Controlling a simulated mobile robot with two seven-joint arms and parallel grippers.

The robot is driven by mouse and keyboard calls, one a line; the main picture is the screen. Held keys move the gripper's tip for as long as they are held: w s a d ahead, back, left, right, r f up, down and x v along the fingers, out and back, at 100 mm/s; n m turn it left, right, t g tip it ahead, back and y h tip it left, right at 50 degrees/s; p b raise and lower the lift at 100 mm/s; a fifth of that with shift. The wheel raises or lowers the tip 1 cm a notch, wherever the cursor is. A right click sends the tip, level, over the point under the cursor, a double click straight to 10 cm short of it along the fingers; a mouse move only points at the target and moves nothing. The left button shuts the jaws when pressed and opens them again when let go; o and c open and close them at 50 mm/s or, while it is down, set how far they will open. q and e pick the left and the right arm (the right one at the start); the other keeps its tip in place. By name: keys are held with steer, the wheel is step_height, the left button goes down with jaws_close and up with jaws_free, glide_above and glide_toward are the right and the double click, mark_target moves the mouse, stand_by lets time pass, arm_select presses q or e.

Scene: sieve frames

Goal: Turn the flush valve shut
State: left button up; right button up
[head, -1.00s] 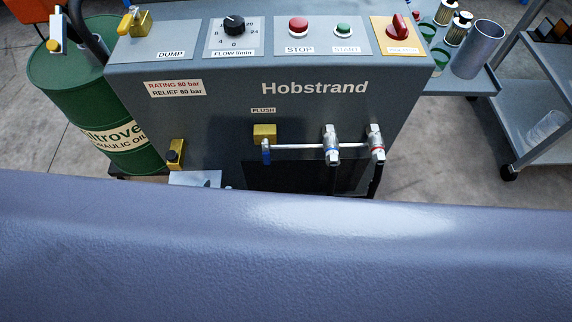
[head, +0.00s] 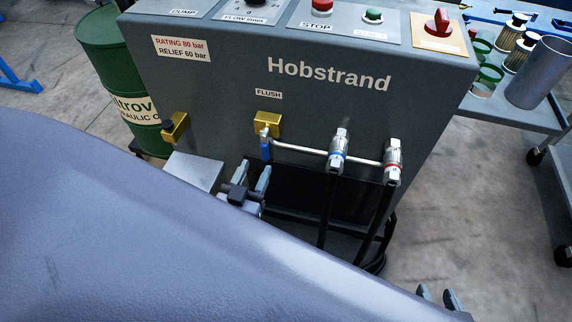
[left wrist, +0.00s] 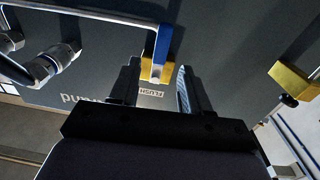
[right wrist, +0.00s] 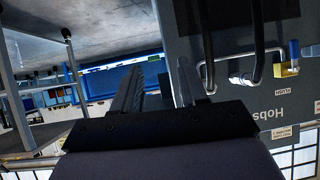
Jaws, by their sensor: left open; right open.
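The flush valve is a brass block (head: 267,120) under the FLUSH label on the grey Hobstrand panel. Its blue lever (head: 265,150) hangs straight down, crosswise to the metal pipe running right. My left gripper (head: 254,169) is open and empty, just below the lever and apart from it in the head view. In the left wrist view the brass block (left wrist: 158,72) and blue lever (left wrist: 163,42) appear between and beyond the open fingers (left wrist: 159,80). My right gripper (head: 438,292) is open and empty, low at the right, away from the valve; only its fingertips show in the head view.
Two hose couplings (head: 338,152) (head: 393,162) with black hoses sit right of the valve. Another brass fitting (head: 176,127) is at left, above a grey plate (head: 195,171). A green drum (head: 112,60) stands left. A bench (head: 530,112) with cylinders is at right.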

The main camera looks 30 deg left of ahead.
mark_target(264, 155)
arm_select(q)
steer(key=shift+w+f+y+b, duration=0.3)
steer(key=shift+w+f, duration=0.15)
steer(key=shift+f, duration=0.2)
steer(key=shift+b+x, duration=0.8)
steer(key=shift+x, duration=2.55)
jaws_close()
